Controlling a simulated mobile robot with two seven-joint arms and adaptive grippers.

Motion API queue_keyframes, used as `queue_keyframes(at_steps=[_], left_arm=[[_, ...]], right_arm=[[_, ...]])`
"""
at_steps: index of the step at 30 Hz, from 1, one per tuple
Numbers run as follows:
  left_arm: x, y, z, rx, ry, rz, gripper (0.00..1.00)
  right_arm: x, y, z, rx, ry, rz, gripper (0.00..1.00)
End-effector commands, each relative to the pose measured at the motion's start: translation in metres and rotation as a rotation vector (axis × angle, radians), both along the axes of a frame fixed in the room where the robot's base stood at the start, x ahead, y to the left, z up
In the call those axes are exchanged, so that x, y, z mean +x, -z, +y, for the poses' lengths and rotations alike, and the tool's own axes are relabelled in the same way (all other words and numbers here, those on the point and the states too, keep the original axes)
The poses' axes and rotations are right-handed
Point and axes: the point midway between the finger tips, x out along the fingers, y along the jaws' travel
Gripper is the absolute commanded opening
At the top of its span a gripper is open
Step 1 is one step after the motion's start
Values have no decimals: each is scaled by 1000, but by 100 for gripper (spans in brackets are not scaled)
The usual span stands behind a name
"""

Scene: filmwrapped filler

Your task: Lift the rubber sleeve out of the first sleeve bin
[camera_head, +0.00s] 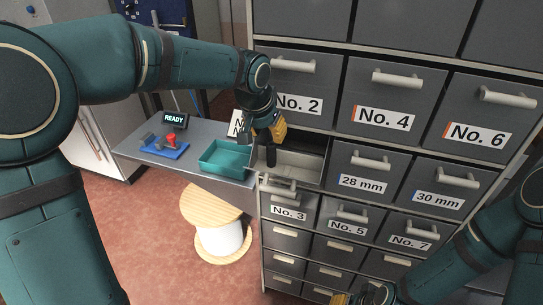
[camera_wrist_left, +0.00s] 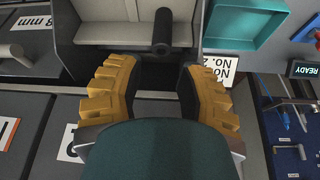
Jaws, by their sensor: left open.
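The rubber sleeve (camera_head: 271,154) is a black cylinder at the left side of an open, light-lined drawer bin (camera_head: 308,166) in the grey cabinet. In the left wrist view the sleeve (camera_wrist_left: 163,30) lies beyond my fingertips, in line with the gap between them. My left gripper (camera_head: 273,134) is at the open bin, just above the sleeve. In the wrist view its yellow-backed fingers (camera_wrist_left: 160,78) are apart with nothing between them. The bin's label is not readable. My right gripper (camera_head: 345,298) is cut off at the bottom edge, so its jaws cannot be judged.
Closed drawers with protruding handles, such as No. 2 (camera_head: 293,92) and 28 mm (camera_head: 362,174), surround the open bin. A teal tray (camera_head: 226,158) and a blue holder (camera_head: 164,149) stand on the grey side table (camera_head: 205,133). A wooden spool (camera_head: 222,240) stands below.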

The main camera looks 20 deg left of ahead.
Motion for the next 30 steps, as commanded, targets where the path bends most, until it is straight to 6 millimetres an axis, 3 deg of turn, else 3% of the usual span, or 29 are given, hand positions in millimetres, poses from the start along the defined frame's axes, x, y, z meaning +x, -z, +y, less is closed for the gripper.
queue_keyframes(at_steps=[10, 18, 27, 30], left_arm=[[8, 23, -1, 1, 0, 3, 36], [21, 58, -2, 1, 0, 3, 36], [24, 63, -3, 0, 0, 0, 38], [24, 63, -3, 0, 0, 0, 3]], right_arm=[[-1, 3, 0, 0, -2, 2, 47], [-3, 9, 1, 2, -6, 6, 47], [-3, 9, 1, 2, -6, 7, 47], [-3, 9, 1, 2, -6, 7, 47]])
